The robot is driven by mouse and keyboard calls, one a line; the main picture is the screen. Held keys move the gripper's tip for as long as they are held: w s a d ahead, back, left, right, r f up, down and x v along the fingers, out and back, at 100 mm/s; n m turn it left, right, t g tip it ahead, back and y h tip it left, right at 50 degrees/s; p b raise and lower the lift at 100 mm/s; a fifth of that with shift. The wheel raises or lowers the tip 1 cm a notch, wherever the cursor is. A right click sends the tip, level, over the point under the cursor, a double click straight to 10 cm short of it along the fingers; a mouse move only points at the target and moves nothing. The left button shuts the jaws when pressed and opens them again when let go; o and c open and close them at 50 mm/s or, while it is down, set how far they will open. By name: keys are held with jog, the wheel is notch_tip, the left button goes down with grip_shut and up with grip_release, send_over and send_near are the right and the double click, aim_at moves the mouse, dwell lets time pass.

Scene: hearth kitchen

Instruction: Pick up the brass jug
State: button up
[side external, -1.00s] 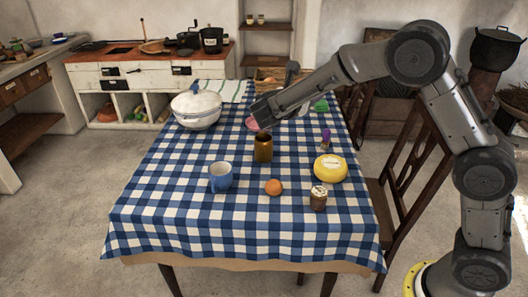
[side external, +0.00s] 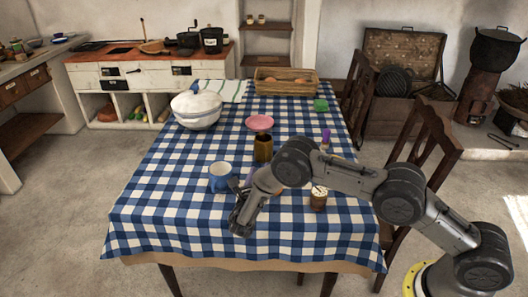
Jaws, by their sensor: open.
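The brass jug (side external: 263,148) stands upright near the middle of the checked tablecloth, just behind my arm; its lowest part may be partly hidden. My gripper (side external: 239,226) is low over the front part of the table, in front of the jug and apart from it. It is open and points down, and I see nothing between its fingers.
A blue mug (side external: 220,176) stands close behind my gripper. A small jar (side external: 318,203) is right of it. A pink bowl (side external: 260,122), white bowl (side external: 197,110) and basket (side external: 286,88) are farther back. The front of the tablecloth is clear.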

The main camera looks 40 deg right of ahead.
aim_at(264, 151)
jog(key=x, duration=0.4)
jog(key=shift+w+d, duration=0.1)
jog(key=shift+d, duration=0.05)
jog(key=x, duration=0.4)
jog(key=shift+d+f, duration=0.25)
jog(key=shift+f, duration=0.1)
jog(key=shift+w+d, duration=0.3)
jog(key=shift+d, duration=0.1)
jog(key=shift+c, duration=0.3)
grip_shut()
dwell(0.3)
